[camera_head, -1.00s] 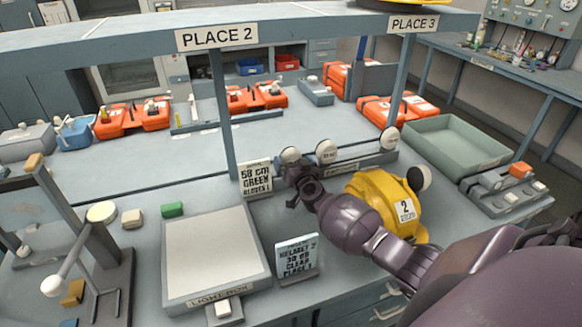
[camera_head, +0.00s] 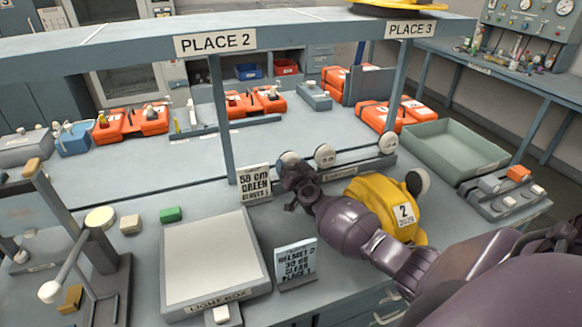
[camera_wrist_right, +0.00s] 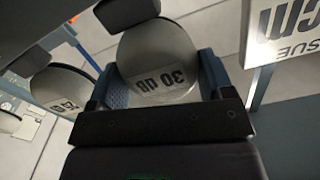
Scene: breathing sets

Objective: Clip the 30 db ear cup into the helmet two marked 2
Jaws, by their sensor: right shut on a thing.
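The 30 db ear cup (camera_wrist_right: 160,65) is a pale round cup with its label upside down in the right wrist view. It sits between the blue finger pads of my right gripper (camera_wrist_right: 158,92), which is shut on it. In the head view this ear cup (camera_head: 289,158) shows at the left end of the ear cup rack (camera_head: 350,170), above my right gripper (camera_head: 288,178). I cannot tell whether it still touches the rack. The yellow helmet two (camera_head: 383,190), marked 2, stands right of the gripper, partly behind my arm. My left gripper is not in view.
Two other ear cups (camera_head: 324,154) (camera_head: 387,142) stand on the rack. A light box (camera_head: 213,255) lies left, an empty green tray (camera_head: 455,147) right.

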